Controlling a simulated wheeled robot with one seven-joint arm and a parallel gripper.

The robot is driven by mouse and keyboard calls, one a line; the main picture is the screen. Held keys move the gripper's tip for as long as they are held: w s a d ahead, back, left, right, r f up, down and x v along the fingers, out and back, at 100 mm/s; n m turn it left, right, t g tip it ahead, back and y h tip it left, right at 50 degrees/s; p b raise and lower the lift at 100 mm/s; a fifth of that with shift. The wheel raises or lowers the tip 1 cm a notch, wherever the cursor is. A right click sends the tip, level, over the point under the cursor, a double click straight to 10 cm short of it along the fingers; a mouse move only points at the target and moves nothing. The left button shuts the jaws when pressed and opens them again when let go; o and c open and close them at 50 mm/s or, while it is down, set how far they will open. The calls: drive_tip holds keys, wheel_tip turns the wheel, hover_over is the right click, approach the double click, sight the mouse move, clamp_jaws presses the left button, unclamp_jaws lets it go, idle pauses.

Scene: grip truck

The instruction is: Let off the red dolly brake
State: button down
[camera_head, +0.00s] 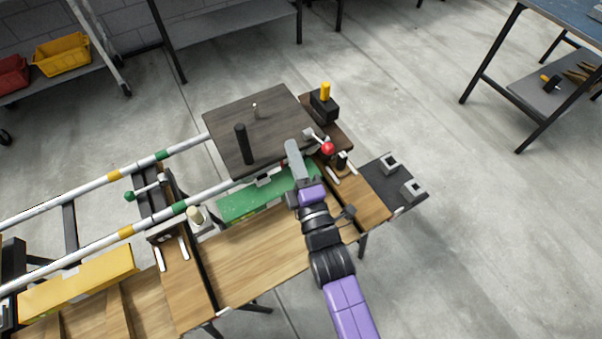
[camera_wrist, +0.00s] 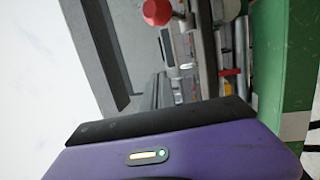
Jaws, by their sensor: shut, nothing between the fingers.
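The red ball knob (camera_head: 328,148) of the dolly brake sits on a short lever at the right front corner of the dark dolly platform (camera_head: 222,125). A red ball also shows at the top of the wrist view (camera_wrist: 157,11). My gripper (camera_head: 292,147) is shut and empty, a little left of the red knob in the head view, over the platform's front edge. I see no contact with the knob, but the height between them is hard to judge. The foot of the lever is small and partly unclear.
Two pale rails (camera_head: 95,213) run left from the platform. A green-knobbed lever (camera_head: 129,196) stands between them. A black post (camera_head: 243,145) and a yellow-topped block (camera_head: 323,106) rise nearby. A green box (camera_head: 235,205) lies beside my gripper. Open floor lies right.

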drive_tip(key=s+d+f+n+y+b, duration=0.3)
drive_tip(key=s+d+f+n+b, duration=0.4)
drive_tip(key=d+n+b, duration=0.4)
drive_tip(key=s+d+f+n+y+b, duration=0.3)
drive_tip(key=s+d+f+n+b, duration=0.2)
drive_tip(key=d+f+n+b, duration=0.55)
drive_tip(key=n+p, duration=0.2)
drive_tip(key=p, duration=0.1)
approach(317, 141)
drive_tip(key=x, duration=0.4)
drive_tip(key=shift+w+d, duration=0.3)
